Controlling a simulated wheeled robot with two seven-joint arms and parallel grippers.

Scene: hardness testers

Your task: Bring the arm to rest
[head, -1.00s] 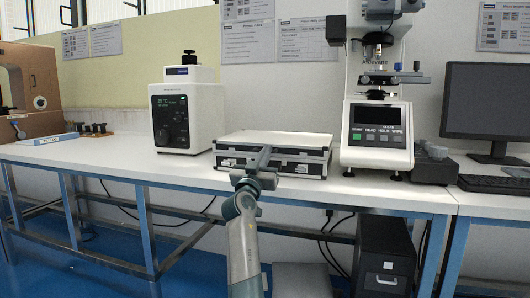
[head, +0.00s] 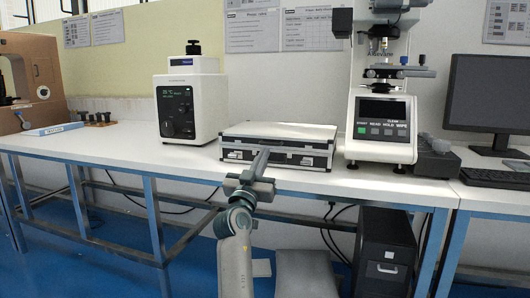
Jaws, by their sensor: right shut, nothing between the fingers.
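My right arm rises from the bottom centre of the head view. Its gripper (head: 262,158) is shut and empty, in front of the closed silver-and-black case (head: 313,159) on the bench. The fingers overlap the case's front in the picture; I cannot tell whether they touch it. My left gripper is not in view.
The white bench (head: 130,145) has a white tester (head: 190,108) left of the case and a taller hardness tester (head: 380,125) to its right. A monitor (head: 492,95) and keyboard (head: 495,179) are at the far right. A black cabinet (head: 388,255) stands beneath.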

